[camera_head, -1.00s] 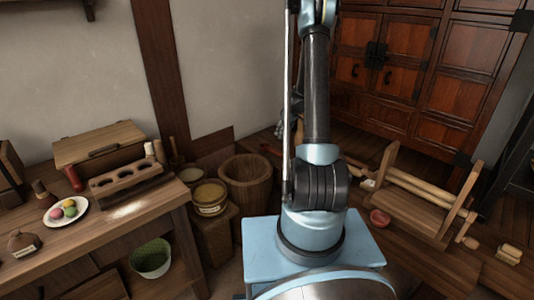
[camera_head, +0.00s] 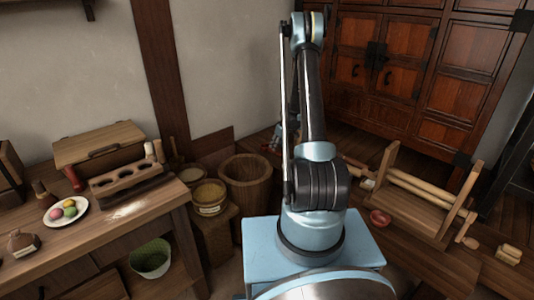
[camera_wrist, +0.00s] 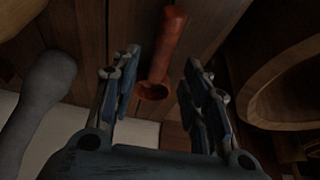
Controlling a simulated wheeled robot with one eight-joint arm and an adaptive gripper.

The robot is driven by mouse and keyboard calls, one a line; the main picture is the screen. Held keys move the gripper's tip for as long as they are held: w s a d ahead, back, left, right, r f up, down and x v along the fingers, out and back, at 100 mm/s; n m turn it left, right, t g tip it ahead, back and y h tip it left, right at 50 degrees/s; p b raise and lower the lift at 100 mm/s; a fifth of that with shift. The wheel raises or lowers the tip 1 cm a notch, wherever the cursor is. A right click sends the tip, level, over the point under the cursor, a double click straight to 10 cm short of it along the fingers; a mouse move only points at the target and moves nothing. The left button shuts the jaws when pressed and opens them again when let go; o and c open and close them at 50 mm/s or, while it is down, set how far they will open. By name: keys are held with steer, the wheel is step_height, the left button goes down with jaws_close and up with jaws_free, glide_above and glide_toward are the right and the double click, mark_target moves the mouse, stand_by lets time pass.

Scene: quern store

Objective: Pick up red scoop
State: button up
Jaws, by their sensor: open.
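The red scoop (camera_wrist: 167,45) shows in the wrist view, its round cup end toward my gripper and its handle running up to the top of the picture. My gripper (camera_wrist: 161,62) is open, with a finger on each side of the scoop's cup end. I see gaps between the scoop and both fingers; how far it lies beyond the fingertips is hard to judge. In the head view my arm blocks much of the area, and I cannot make out the scoop for certain.
In the wrist view a wooden rounded vessel (camera_wrist: 283,85) lies close right of my gripper, and a grey rounded object (camera_wrist: 38,95) stands left.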

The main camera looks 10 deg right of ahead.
mark_target(271, 151)
steer(key=shift+x, duration=2.25)
steer(key=shift+f, duration=0.25)
jaws_close()
